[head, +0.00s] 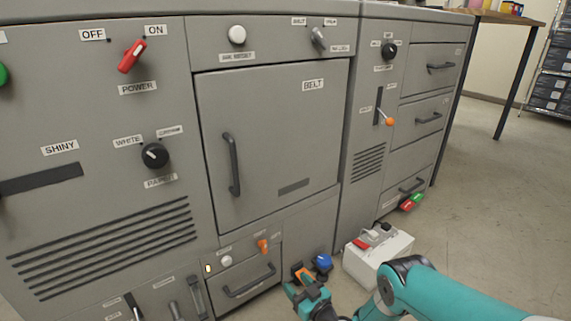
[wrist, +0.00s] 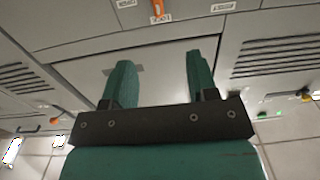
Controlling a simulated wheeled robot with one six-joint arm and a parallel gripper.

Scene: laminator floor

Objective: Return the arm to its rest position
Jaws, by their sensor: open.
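My teal arm (head: 435,295) reaches in from the lower right in the head view. My gripper (head: 304,290) is low in front of the grey machine, near its base. In the wrist view the two teal fingers of my gripper (wrist: 159,60) stand wide apart, with nothing between them. Behind them is a grey machine panel (wrist: 150,75). Whether the fingertips touch anything in the head view cannot be told.
The grey laminator (head: 265,140) fills the left and middle, with a belt door handle (head: 232,165). An orange part (head: 303,275) and a blue knob (head: 323,263) are close to my gripper. A white box (head: 365,263) stands beside my arm. Floor at right (head: 500,200) is clear.

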